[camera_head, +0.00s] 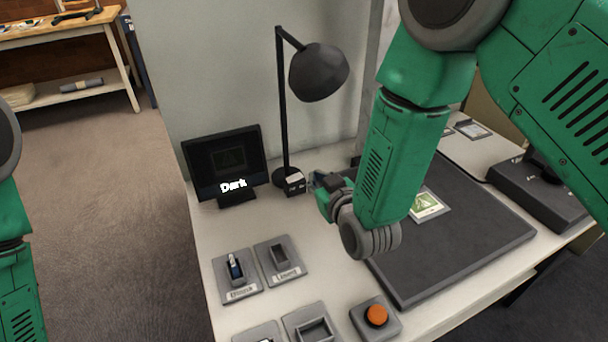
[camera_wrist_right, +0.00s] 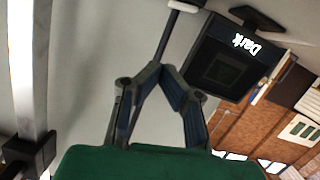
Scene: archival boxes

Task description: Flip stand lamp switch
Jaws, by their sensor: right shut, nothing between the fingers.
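The black stand lamp (camera_head: 320,72) stands at the back of the white desk, its shade tilted over to the right. A small dark box with a pale top, apparently the switch (camera_head: 295,183), sits at the foot of its pole. My right gripper (camera_head: 314,180) is just right of this box; contact cannot be told. In the right wrist view the right gripper (camera_wrist_right: 166,68) has its fingertips together with nothing between them. The lamp pole (camera_wrist_right: 171,32) runs behind the tips there. The switch position is not clear. My left gripper is out of view.
A monitor reading "Dark" (camera_head: 226,163) stands left of the lamp and shows in the right wrist view (camera_wrist_right: 232,58). Labelled trays (camera_head: 237,277) and an orange button (camera_head: 376,315) are in front. A dark mat (camera_head: 460,245) with a picture card (camera_head: 426,205) lies right, under my forearm.

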